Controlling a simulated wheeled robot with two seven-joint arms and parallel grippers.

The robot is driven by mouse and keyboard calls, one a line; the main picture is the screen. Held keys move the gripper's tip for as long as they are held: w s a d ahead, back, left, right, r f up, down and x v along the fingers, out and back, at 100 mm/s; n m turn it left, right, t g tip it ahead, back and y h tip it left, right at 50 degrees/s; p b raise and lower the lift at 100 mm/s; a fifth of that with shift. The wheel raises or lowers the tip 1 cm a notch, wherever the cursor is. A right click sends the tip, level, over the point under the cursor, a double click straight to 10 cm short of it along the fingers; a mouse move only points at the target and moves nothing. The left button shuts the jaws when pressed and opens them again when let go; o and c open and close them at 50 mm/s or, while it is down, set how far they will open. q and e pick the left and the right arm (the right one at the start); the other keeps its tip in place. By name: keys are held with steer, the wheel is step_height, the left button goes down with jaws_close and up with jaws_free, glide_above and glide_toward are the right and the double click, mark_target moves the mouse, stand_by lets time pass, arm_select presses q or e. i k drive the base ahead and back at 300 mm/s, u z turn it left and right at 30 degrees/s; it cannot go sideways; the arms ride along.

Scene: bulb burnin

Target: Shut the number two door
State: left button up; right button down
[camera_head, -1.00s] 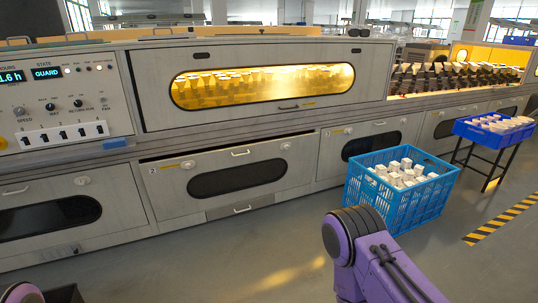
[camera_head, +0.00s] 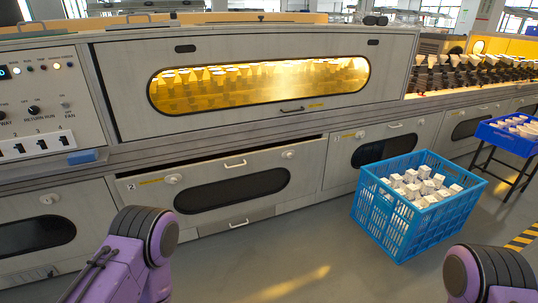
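The number two door (camera_head: 304,176) is the grey lower panel in the middle of the long machine, with a small "2" label at its upper left. It has a dark oval window, a handle (camera_head: 235,164) near its top edge, and round knobs at both upper corners. A dark gap runs along its top edge, so it looks slightly ajar. My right arm shows at the bottom right. Neither gripper is in view.
A blue crate (camera_head: 372,212) of white boxes stands on the floor right of the door. A blue tray (camera_head: 503,139) on a stand is farther right. The closed upper door (camera_head: 130,100) has a glowing window. Floor before the number two door is clear.

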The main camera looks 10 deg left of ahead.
mark_target(210, 191)
steer(key=u, duration=0.2)
steer(key=i, duration=0.8)
steer(key=u, duration=0.85)
steer(key=i, duration=0.4)
steer(key=u, duration=0.45)
